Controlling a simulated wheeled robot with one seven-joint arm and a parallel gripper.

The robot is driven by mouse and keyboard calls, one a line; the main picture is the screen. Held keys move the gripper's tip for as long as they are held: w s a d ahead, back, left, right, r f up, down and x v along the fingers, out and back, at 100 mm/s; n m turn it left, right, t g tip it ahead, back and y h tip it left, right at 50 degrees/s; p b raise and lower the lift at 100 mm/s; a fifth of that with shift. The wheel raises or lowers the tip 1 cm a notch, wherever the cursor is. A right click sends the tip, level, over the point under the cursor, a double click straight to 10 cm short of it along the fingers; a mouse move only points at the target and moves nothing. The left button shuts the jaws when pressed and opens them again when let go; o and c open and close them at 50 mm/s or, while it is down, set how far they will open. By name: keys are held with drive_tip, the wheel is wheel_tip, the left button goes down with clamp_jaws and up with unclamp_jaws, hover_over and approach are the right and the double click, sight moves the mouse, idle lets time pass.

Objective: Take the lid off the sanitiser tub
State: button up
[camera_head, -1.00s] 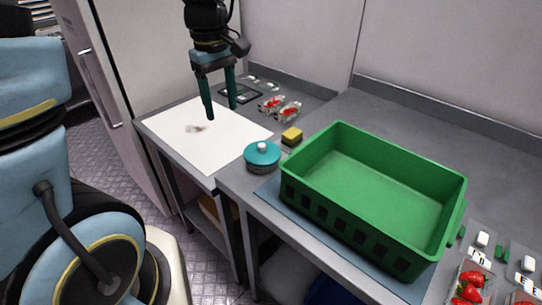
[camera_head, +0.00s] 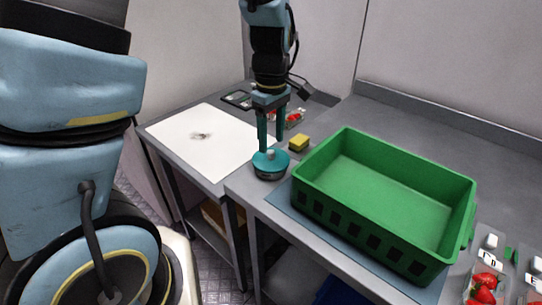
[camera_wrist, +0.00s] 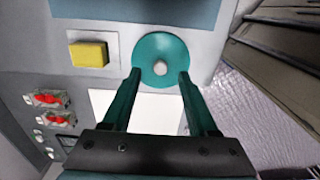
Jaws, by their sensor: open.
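The sanitiser tub (camera_head: 269,174) is a low round tub at the front left corner of the grey counter. Its teal lid (camera_head: 258,162) with a pale round knob (camera_head: 270,154) is on it. In the wrist view the lid (camera_wrist: 150,49) lies just beyond my fingertips, with the knob (camera_wrist: 160,68) between their lines. My gripper (camera_head: 271,146) is open and points down over the lid, one finger on each side of the knob. It also shows in the wrist view (camera_wrist: 160,74). I cannot tell whether the fingertips touch the lid.
A yellow sponge (camera_head: 299,142) lies just behind the tub. A large green crate (camera_head: 365,230) stands close on its right, on a blue mat (camera_head: 287,202). A white board (camera_head: 190,143) lies at left. Berry punnets (camera_head: 484,283) sit at front right.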

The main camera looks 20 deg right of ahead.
sight(271, 151)
drive_tip(key=shift+a+f, duration=0.1)
drive_tip(key=shift+f, duration=1.6)
clamp_jaws()
